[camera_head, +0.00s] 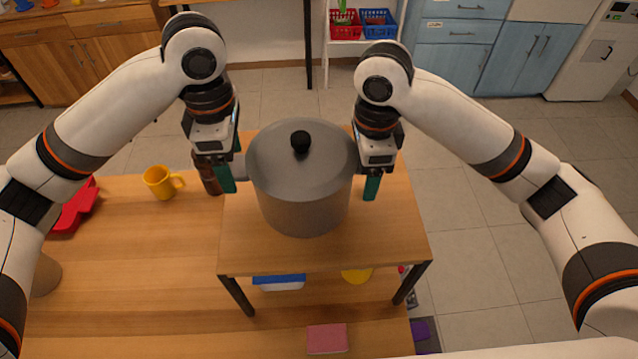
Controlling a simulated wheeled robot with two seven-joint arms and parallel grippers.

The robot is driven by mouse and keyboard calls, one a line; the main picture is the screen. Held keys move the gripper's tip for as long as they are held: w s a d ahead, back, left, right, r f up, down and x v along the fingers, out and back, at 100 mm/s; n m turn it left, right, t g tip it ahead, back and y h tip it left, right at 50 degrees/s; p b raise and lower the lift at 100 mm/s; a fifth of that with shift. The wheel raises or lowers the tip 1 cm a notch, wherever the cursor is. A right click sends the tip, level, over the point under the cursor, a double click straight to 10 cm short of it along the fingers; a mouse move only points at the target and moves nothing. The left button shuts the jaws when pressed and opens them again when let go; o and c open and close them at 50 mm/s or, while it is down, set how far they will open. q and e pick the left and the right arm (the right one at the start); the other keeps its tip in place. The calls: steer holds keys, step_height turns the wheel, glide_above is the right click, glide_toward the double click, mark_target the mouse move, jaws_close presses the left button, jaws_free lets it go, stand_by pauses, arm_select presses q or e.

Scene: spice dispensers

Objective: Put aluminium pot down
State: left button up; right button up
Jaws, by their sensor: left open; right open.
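A large grey aluminium pot (303,208) with a lid and a black knob (300,142) stands upright on a small wooden shelf table (325,258). My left gripper (225,180) is open at the pot's left side, close to its left handle. My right gripper (371,187) is open at the pot's right side, with its green fingertip pointing down. The right handle is largely hidden by my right gripper. Whether the fingers touch the pot cannot be told.
A yellow mug (161,182), a dark brown bottle (208,174) and a red object (75,208) are left of the pot. Below the shelf are a blue-and-white container (279,282), a yellow item (356,275) and a pink block (327,338). Bare wood lies at the left front.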

arm_select(q)
step_height(320, 180, up, 10)
arm_select(e)
step_height(320, 180, up, 12)
stand_by(0.5)
arm_select(q)
steer(key=shift+s+f, duration=0.1)
stand_by(0.4)
